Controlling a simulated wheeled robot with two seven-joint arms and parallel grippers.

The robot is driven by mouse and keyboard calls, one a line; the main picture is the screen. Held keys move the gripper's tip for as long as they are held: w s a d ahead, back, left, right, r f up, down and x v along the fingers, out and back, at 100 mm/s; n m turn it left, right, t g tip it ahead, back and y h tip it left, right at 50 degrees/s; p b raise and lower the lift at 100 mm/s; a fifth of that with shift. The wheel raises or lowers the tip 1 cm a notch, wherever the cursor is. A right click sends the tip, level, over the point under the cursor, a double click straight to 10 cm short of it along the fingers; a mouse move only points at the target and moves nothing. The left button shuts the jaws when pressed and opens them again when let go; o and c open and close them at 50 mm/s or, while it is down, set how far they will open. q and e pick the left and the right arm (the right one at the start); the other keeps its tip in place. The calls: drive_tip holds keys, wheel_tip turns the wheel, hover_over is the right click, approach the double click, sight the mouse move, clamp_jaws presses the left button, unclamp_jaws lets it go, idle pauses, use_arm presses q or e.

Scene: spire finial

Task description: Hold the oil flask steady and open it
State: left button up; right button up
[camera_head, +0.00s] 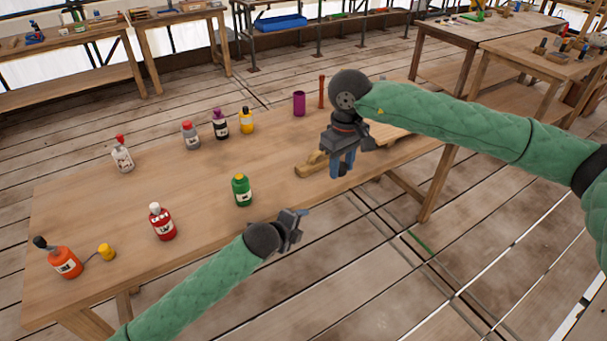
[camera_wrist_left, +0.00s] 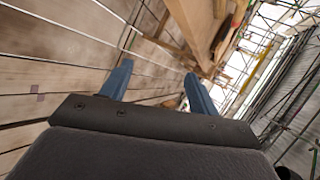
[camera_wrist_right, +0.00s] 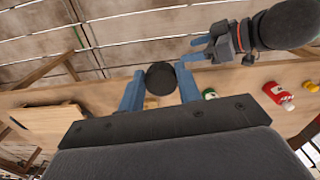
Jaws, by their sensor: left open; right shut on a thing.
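My right gripper (camera_head: 343,168) is shut on a round black thing (camera_wrist_right: 160,78), held above the right part of the wooden table. Only its dark round face shows clearly between the blue fingers; I cannot tell whether it is the oil flask or part of it. My left gripper (camera_head: 302,214) is open and empty beside the table's near edge, lower and to the left of the right one. It also shows in the right wrist view (camera_wrist_right: 205,48). In the left wrist view its fingers (camera_wrist_left: 158,88) are spread with nothing between. No bottle is clearly recognisable as the oil flask.
On the table (camera_head: 120,200) stand an orange bottle (camera_head: 66,264) with a yellow piece (camera_head: 107,252) beside it, a red bottle (camera_head: 162,225), a green bottle (camera_head: 242,192) and several others behind. A wooden piece (camera_head: 311,166) lies near the right gripper. A purple cup (camera_head: 299,104) stands behind.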

use_arm(q)
drive_tip(key=s+d+r+m+h, duration=0.15)
drive_tip(key=s+r+m, duration=0.25)
drive_tip(key=r+m, duration=0.75)
drive_tip(key=s+r+m+h, duration=0.3)
drive_tip(key=r+m, duration=0.6)
drive_tip(key=r, duration=0.6)
drive_tip(key=shift+m+y, duration=0.25)
drive_tip(key=x, duration=1.2)
drive_tip(key=shift+s+d, duration=0.25)
drive_tip(key=shift+s, duration=0.05)
drive_tip(key=c, duration=1.1)
drive_tip(key=shift+o, duration=0.2)
use_arm(e)
drive_tip(key=o, duration=1.1)
drive_tip(key=shift+o, duration=0.2)
drive_tip(key=shift+r, duration=0.1)
